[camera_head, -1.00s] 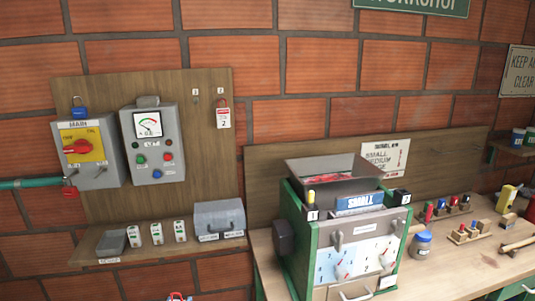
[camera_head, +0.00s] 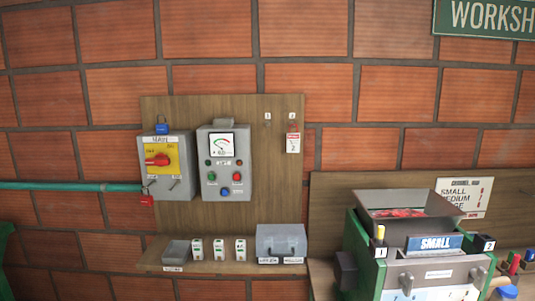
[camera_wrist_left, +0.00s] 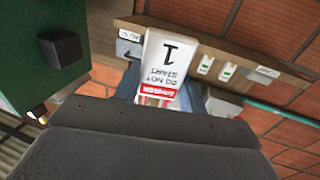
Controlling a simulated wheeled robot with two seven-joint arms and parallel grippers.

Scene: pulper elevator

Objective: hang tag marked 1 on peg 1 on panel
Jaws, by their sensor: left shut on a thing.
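The white tag marked 1 (camera_wrist_left: 166,62), with a red band, shows upside down in the left wrist view. My left gripper (camera_wrist_left: 154,102) is shut on its red end; the fingertips are mostly hidden. The tag is apart from the panel. In the head view the wooden panel (camera_head: 270,190) is on the brick wall. Peg 1 (camera_head: 267,117) is near its top right and looks bare. To its right, a tag marked 2 (camera_head: 293,143) hangs on peg 2. Neither gripper shows in the head view.
The panel carries a MAIN switch box (camera_head: 180,185) and a meter box (camera_head: 222,180). Below is a shelf (camera_head: 205,268) with a tray, small switches and a grey case (camera_head: 281,241). A green machine (camera_head: 354,240) stands right; its side shows in the wrist view (camera_wrist_left: 38,45).

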